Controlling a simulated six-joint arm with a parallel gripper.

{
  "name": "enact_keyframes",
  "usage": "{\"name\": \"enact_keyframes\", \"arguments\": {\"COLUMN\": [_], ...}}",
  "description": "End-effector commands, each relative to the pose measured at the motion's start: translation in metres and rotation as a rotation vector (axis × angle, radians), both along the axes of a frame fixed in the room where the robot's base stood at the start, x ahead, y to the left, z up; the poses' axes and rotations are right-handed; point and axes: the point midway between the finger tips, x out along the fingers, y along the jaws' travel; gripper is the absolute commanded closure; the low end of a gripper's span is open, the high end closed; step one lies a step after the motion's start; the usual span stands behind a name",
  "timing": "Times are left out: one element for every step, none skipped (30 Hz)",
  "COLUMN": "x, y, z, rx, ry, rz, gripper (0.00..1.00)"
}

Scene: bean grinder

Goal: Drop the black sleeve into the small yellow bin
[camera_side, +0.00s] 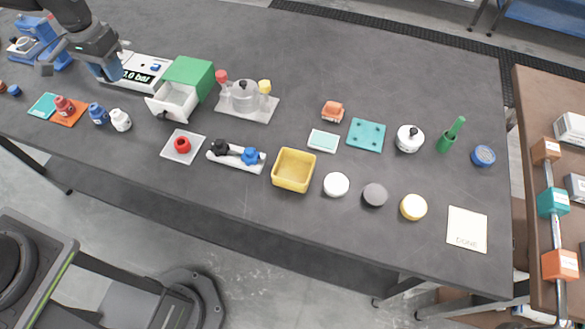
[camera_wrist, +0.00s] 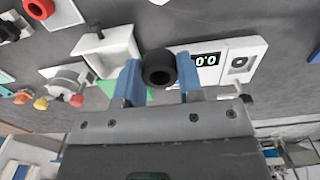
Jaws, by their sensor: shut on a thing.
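The black sleeve (camera_wrist: 160,68) is a short, thick black ring. It sits between the two blue fingers of my gripper (camera_wrist: 158,72) in the wrist view, and the gripper is shut on it. In the side view my gripper (camera_side: 110,72) is at the upper left, by the white panel with a pressure readout (camera_side: 140,72). The sleeve cannot be made out there. The small yellow bin (camera_side: 293,184) stands near the table's front edge at the middle, far to the right of my gripper. It looks empty.
A green box with an open white drawer (camera_side: 178,100), a grey tray with a pot (camera_side: 246,105), a red ring on a plate (camera_side: 182,145) and a white holder with black and blue knobs (camera_side: 236,157) stand between gripper and bin. Round lids (camera_side: 336,184) sit right of the bin.

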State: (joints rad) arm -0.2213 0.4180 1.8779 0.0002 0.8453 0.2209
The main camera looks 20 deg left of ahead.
Motion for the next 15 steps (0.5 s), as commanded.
{"name": "enact_keyframes", "arguments": {"x": [0.005,0.009,0.014,0.019,0.023,0.029,0.033,0.036,0.04,0.042,0.044,0.046,0.046,0.046,0.045], "y": [-0.011,-0.018,-0.03,-0.041,-0.052,-0.07,-0.083,-0.097,-0.116,-0.13,-0.144,-0.164,-0.178,-0.192,-0.211], "z": [0.001,0.001,0.002,0.003,0.004,0.005,0.006,0.007,0.008,0.009,0.01,0.011,0.012,0.013,0.014], "rx": [0.0,0.0,0.0,0.0,0.0,0.0,0.0,0.0,0.0,0.0,0.0,0.0,0.0,0.0,-0.001], "ry": [0.0,0.0,0.0,-0.001,-0.001,0.0,-0.001,-0.001,-0.001,-0.001,0.0,-0.001,-0.001,0.001,-0.001], "rz": [-0.006,-0.008,-0.01,-0.011,-0.012,-0.013,-0.014,-0.014,-0.014,-0.014,-0.014,-0.014,-0.014,-0.014,-0.014], "gripper": [0.88,0.88,0.88,0.88,0.88,0.88,0.88,0.88,0.88,0.88,0.88,0.88,0.88,0.88,0.88]}}
